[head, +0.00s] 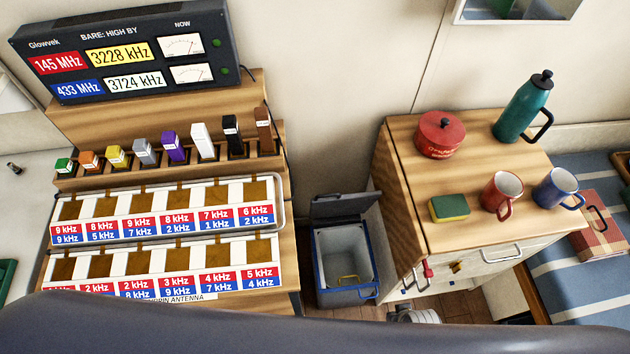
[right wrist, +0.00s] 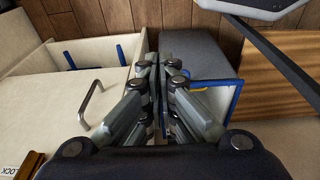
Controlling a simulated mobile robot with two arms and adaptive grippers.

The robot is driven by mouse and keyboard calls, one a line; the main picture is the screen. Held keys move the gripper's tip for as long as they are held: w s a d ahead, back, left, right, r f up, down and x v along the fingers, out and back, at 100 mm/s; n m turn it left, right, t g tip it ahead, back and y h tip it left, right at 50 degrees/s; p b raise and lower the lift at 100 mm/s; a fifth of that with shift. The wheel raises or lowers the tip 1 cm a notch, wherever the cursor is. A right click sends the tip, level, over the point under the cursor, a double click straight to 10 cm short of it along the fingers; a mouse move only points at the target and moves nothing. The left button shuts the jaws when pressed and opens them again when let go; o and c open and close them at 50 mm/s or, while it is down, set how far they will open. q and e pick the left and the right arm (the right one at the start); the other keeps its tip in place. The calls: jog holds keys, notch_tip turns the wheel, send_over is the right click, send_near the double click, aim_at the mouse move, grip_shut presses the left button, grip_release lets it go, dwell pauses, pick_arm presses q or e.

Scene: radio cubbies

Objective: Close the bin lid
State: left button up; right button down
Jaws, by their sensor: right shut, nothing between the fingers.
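The bin (head: 318,262) is a grey box with a blue rim, standing on the floor between the desk and the cabinet in the head view. Its dark grey lid (head: 345,207) is open, raised at the back edge, so the pale inside shows. A yellow piece (head: 348,277) shows inside. In the right wrist view my right gripper (right wrist: 171,62) is shut and empty. It overlaps a dark grey panel (right wrist: 208,58), apparently the lid, and a blue-edged pale opening (right wrist: 215,95) lies to its right. I cannot tell whether they touch. My left gripper is not in view.
The wooden cabinet (head: 400,190) with mugs, a pot and a bottle on top stands right of the bin. The desk with radio (head: 130,50) and cubbies (head: 165,220) is on the left. A drawer handle (right wrist: 92,100) shows left of the gripper in the wrist view.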

jog(key=w+a+r+y+b, duration=0.1)
jog(key=w+a+r+b, duration=0.15)
jog(key=r, duration=0.25)
jog(key=w+a+r+t+b, duration=0.1)
jog(key=w+a+r, duration=0.2)
jog(key=w+r, duration=0.15)
jog(key=w+a+r+y+b, duration=0.1)
jog(key=w+a+r, duration=0.15)
jog(key=r, duration=0.35)
jog(key=w+a+r+n+y+b, duration=0.1)
jog(key=w+a+r, duration=0.3)
jog(key=w+a, duration=0.15)
jog(key=w+a+r+y, duration=0.1)
jog(key=w+a+r, duration=0.35)
jog(key=a, duration=0.25)
jog(key=w+r+h, duration=0.4)
jog(key=w+r, duration=0.3)
jog(key=w, duration=0.6)
jog(key=shift+m+g, duration=0.3)
jog(key=shift+m, duration=0.2)
jog(key=f, duration=0.7)
jog(key=s+f, duration=0.1)
jog(key=f, duration=0.3)
jog(key=shift+a+f+p, duration=0.1)
jog(key=shift+a+p, duration=0.1)
jog(key=shift+p, duration=0.1)
